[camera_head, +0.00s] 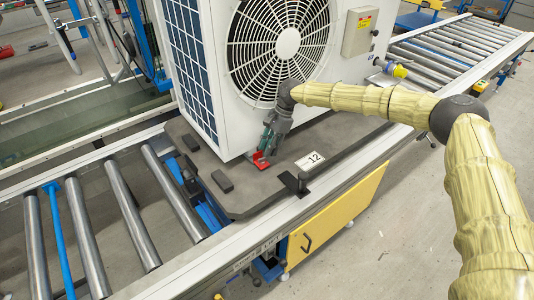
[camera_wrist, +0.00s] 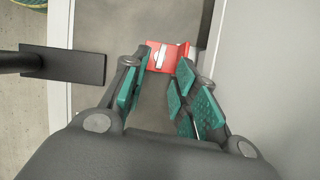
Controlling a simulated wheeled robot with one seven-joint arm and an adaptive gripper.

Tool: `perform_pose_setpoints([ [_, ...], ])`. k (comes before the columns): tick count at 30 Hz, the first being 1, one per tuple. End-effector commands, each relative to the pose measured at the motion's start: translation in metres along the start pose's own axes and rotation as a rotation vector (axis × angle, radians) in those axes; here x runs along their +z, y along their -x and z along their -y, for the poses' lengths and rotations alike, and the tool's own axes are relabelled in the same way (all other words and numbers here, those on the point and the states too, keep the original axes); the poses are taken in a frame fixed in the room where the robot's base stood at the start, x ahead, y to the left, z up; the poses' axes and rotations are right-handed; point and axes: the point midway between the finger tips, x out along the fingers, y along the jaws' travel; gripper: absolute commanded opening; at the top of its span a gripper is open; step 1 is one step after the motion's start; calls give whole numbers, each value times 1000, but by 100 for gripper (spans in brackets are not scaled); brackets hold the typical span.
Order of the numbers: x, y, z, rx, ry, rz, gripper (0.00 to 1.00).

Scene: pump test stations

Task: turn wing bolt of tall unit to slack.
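The tall white unit (camera_head: 205,75) with a large round fan grille stands on a dark pallet (camera_head: 240,195). A small red block (camera_head: 261,160) sits on the pallet at the unit's foot. In the wrist view the red block (camera_wrist: 158,68) bears a narrow pale metal piece (camera_wrist: 161,54), which may be the wing bolt; its exact shape is too small to tell. My gripper (camera_head: 263,152) points down at the red block. In the wrist view my gripper's green-padded fingers (camera_wrist: 164,76) are apart, with the block beyond and between their tips. Nothing is held.
A card marked 12 (camera_head: 310,160) and a black bracket (camera_head: 294,183) lie right of the block. A black post with a flat plate (camera_wrist: 75,65) shows left in the wrist view. The unit's wall (camera_wrist: 265,70) is close on the right. Rollers (camera_head: 130,205) lie left.

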Motion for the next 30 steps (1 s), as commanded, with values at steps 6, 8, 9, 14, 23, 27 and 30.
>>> perform_pose_setpoints([
  [6,-2,43,0,-3,-2,-1,29],
  [8,-2,53,0,-3,-2,-1,29],
  [9,-2,58,0,-4,-2,0,29],
  [14,-3,76,0,-2,-3,-1,29],
  [23,-2,84,0,-2,-2,-1,29],
  [27,-2,84,0,-2,-2,-1,29],
  [30,-2,84,0,-2,-2,-1,29],
])
